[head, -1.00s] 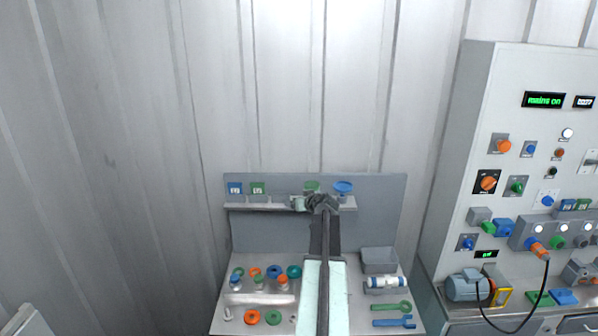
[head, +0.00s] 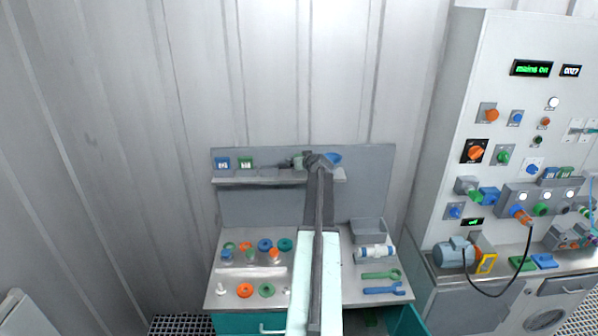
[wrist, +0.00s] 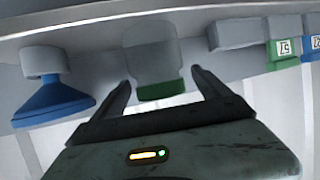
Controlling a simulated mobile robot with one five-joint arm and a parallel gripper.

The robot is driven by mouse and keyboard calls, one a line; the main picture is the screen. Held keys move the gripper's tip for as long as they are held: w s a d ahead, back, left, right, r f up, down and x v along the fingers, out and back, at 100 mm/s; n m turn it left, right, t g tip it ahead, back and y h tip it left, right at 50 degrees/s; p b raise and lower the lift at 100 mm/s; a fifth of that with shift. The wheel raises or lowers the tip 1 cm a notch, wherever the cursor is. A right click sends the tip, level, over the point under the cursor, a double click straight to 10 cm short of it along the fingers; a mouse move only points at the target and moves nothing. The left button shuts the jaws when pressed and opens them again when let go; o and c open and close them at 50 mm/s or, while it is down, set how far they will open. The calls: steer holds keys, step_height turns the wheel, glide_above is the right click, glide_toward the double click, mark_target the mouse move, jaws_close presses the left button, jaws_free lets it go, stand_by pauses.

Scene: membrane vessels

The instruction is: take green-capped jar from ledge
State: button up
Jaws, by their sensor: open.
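The green-capped jar (wrist: 152,62) shows in the wrist view as a clear, pale body with a green cap (wrist: 162,90). That view appears upside down, with the ledge (wrist: 180,22) across its top. My gripper (wrist: 160,76) is open, with one finger on each side of the jar near its cap. I cannot tell whether either finger touches it. In the head view my gripper (head: 318,160) is at the right part of the ledge (head: 225,181) on the grey back panel, and it hides most of the jar.
A blue funnel-shaped piece (head: 334,158) stands close beside my gripper; it is large in the wrist view (wrist: 50,105). Blue-labelled (head: 222,163) and green-labelled (head: 246,163) items sit farther left on the ledge. The bench below holds rings, small bottles, a grey bin (head: 369,231) and wrenches.

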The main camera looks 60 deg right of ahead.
steer(key=shift+w, duration=0.1)
steer(key=shift+c, duration=1.2)
steer(key=c, duration=1.2)
steer(key=shift+r, duration=0.1)
steer(key=shift+c, duration=0.2)
